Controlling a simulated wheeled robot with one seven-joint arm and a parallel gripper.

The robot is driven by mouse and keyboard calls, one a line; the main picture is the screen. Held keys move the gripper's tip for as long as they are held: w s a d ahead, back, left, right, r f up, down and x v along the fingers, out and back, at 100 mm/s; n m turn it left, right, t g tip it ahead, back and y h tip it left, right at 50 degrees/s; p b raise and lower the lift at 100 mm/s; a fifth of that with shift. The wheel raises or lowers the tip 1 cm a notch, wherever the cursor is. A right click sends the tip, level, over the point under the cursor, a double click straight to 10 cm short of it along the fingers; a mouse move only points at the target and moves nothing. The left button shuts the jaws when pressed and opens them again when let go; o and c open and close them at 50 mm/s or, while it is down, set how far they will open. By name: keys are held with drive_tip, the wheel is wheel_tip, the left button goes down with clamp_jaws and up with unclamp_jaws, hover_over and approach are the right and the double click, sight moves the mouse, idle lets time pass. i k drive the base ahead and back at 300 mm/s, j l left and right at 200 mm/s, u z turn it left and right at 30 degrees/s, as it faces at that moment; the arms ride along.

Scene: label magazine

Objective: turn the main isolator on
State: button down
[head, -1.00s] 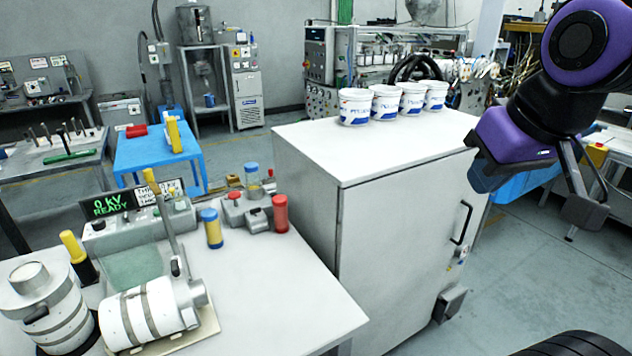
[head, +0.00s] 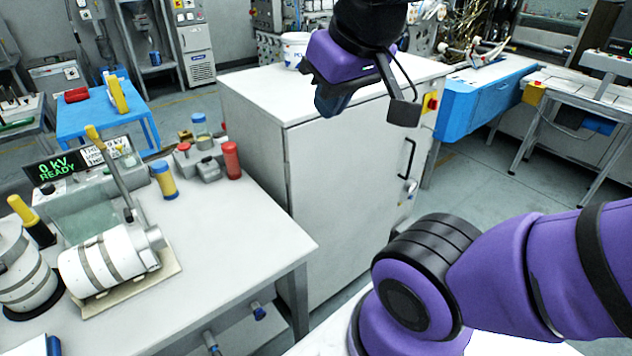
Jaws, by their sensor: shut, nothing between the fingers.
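A red knob on a yellow plate (head: 430,103), which looks like the main isolator, is at the upper right of the grey cabinet's front (head: 340,190). It shows in the head view, just right of my gripper. The knob is small, and its setting cannot be read. My gripper (head: 328,108) is purple and dark, shut and empty. It appears in front of the cabinet's upper front, pointing down and left, apart from the knob in the picture.
A black door handle (head: 407,158) stands out below the knob. A white tub (head: 295,50) is on the cabinet top. A grey bench (head: 210,270) with test gear is at the left. A blue unit (head: 480,100) stands to the right, with open floor before it.

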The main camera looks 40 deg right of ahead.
sight(433, 104)
drive_tip(key=l+u, duration=0.25)
drive_tip(key=l, duration=0.35)
drive_tip(key=k+l+u, duration=0.1)
drive_tip(key=l+u, duration=0.15)
drive_tip(key=l, duration=0.35)
drive_tip(key=k+l+u, duration=0.1)
drive_tip(key=l+u, duration=0.15)
drive_tip(key=l, duration=0.35)
drive_tip(key=k+l, duration=0.1)
drive_tip(key=l, duration=0.35)
drive_tip(key=k+l, duration=0.1)
drive_tip(key=l, duration=0.35)
drive_tip(key=k+l, duration=0.1)
drive_tip(key=l, duration=0.35)
drive_tip(key=k+l+u, duration=0.1)
drive_tip(key=l, duration=0.35)
drive_tip(key=k+l, duration=0.15)
drive_tip(key=l, duration=0.25)
drive_tip(key=k+l, duration=0.1)
drive_tip(key=l, duration=0.35)
drive_tip(key=k+l, duration=0.1)
drive_tip(key=l, duration=0.35)
drive_tip(key=k+l+u, duration=0.1)
drive_tip(key=l, duration=0.3)
